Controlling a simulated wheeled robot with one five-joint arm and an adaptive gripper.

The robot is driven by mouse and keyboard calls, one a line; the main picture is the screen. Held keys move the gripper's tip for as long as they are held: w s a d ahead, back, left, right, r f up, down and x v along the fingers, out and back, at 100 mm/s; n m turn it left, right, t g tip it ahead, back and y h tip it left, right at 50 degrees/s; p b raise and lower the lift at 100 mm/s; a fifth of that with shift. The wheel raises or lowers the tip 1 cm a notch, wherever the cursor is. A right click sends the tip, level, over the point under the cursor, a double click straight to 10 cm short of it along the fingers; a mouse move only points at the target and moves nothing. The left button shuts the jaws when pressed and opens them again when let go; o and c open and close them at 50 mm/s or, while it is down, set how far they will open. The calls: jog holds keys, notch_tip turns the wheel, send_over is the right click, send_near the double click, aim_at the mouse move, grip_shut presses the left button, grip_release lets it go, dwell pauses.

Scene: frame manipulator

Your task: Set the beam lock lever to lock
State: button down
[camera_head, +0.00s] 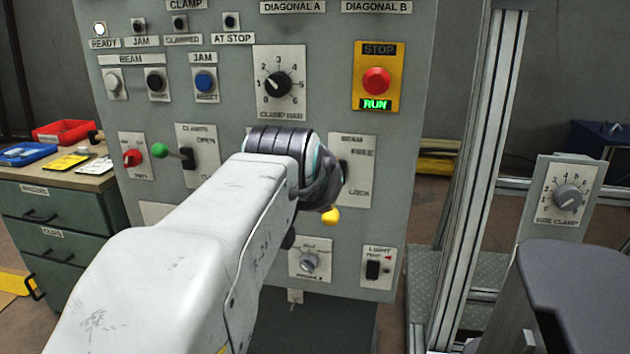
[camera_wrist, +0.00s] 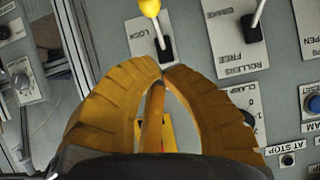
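The beam lock lever has a yellow ball knob (camera_head: 330,215), which hangs low beside the LOCK end of its plate (camera_head: 361,178). In the wrist view, which is turned nearly upside down, the yellow knob (camera_wrist: 150,7) is at the top edge, by the LOCK word. The lever's stem runs from its dark slot to the knob, so it tilts down toward LOCK. My gripper (camera_wrist: 162,72) has its two fingers meeting at the tips, with nothing seen between them. The tips appear just above the slot; contact with the lever cannot be told. My wrist hides part of the plate in the head view.
A second lever (camera_wrist: 256,20) on the ROLLERS plate stands close by. A green-knobbed lever (camera_head: 160,150) is to the left on the panel. A red stop button (camera_head: 376,81) is above, and a light switch (camera_head: 373,269) is below. A metal post (camera_head: 480,160) stands to the right.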

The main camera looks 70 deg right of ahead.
jog(key=shift+a+f+p+v, duration=0.1)
jog(key=shift+f+v, duration=0.05)
jog(key=shift+v, duration=0.7)
jog(key=shift+a+f+p+v, duration=0.1)
jog(key=shift+f+v, duration=0.05)
jog(key=shift+v, duration=0.65)
jog(key=shift+a+f+p+v, duration=0.1)
jog(key=shift+f+v, duration=0.05)
jog(key=shift+v, duration=0.7)
